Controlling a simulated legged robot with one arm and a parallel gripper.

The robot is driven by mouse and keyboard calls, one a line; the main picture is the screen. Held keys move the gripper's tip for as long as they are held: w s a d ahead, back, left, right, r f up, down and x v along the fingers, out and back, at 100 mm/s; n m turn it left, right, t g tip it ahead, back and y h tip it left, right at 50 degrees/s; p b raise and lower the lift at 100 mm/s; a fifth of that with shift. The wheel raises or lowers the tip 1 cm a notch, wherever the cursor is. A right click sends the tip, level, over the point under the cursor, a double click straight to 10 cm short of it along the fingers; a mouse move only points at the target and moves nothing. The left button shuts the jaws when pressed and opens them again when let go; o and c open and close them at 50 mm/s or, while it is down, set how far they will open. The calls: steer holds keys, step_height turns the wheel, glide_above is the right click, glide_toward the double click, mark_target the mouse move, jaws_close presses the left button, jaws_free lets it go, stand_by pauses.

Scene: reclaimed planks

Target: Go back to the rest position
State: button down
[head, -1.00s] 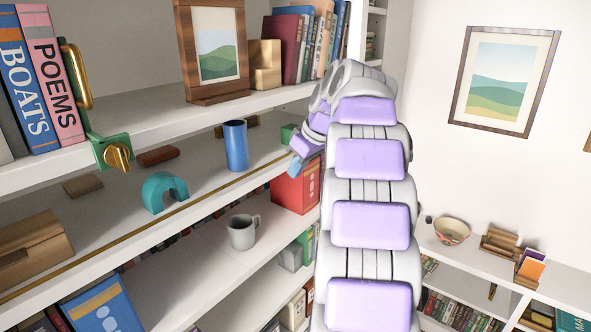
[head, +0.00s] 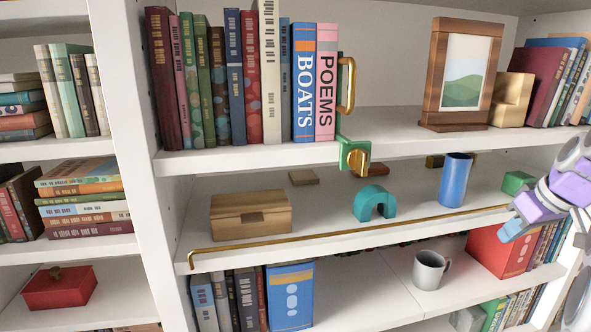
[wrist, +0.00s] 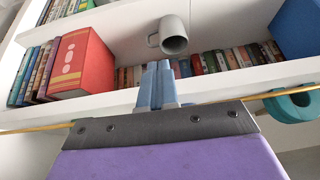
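My gripper (head: 508,231) shows at the right edge of the head view, with purple and grey arm links behind it and most of my arm out of frame. In the wrist view, which is upside down, the two blue fingers (wrist: 157,84) lie side by side. They look shut, with nothing seen between them.
The shelf unit (head: 250,153) fills the view. Near my gripper are a green block (head: 517,182), red box (head: 497,252), grey mug (head: 430,270) and blue cup (head: 455,180). A brass rail (head: 350,233) runs along the middle shelf's front.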

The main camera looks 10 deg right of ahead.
steer(key=s+a+f+g+y+b, duration=0.1)
steer(key=s+a+f+g+b, duration=0.15)
steer(key=a+f, duration=0.7)
steer(key=s+a+f+g+b, duration=0.1)
steer(key=a+f+b, duration=0.4)
steer(key=a, duration=0.8)
steer(key=s+a+f+m+g+b, duration=0.15)
steer(key=s+a+f+b, duration=0.25)
steer(key=s+a+f, duration=0.8)
steer(key=s+f+g+h+b, duration=0.1)
steer(key=s+f+g+b, duration=0.1)
steer(key=s+f, duration=0.9)
steer(key=shift+a+n+h+b, duration=0.35)
steer(key=shift+a+b, duration=0.1)
steer(key=shift+b, duration=0.2)
